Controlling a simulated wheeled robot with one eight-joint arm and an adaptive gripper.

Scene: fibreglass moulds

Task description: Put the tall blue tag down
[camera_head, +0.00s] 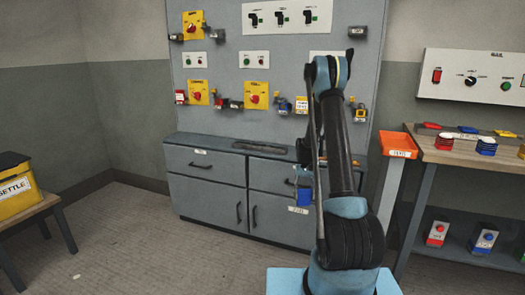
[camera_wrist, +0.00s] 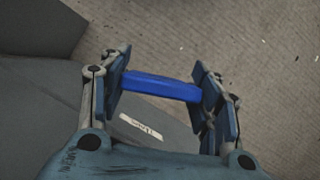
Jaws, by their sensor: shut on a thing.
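The tall blue tag (camera_wrist: 160,87) is between the two pads of my gripper (camera_wrist: 162,84) in the wrist view, and the gripper is shut on it. It lies crosswise between the fingers, with floor and grey cabinet below it. In the head view the blue tag (camera_head: 304,196) shows in front of the grey drawer cabinet (camera_head: 205,190), low beside my arm. My arm hides part of the cabinet and most of the gripper there.
An orange tray (camera_head: 397,140) stands on a pale post right of my arm. A wooden bench (camera_head: 455,158) at right holds coloured pieces, with button boxes on its lower shelf. A yellow box (camera_head: 15,200) sits at left. The grey panel (camera_head: 220,75) carries switches.

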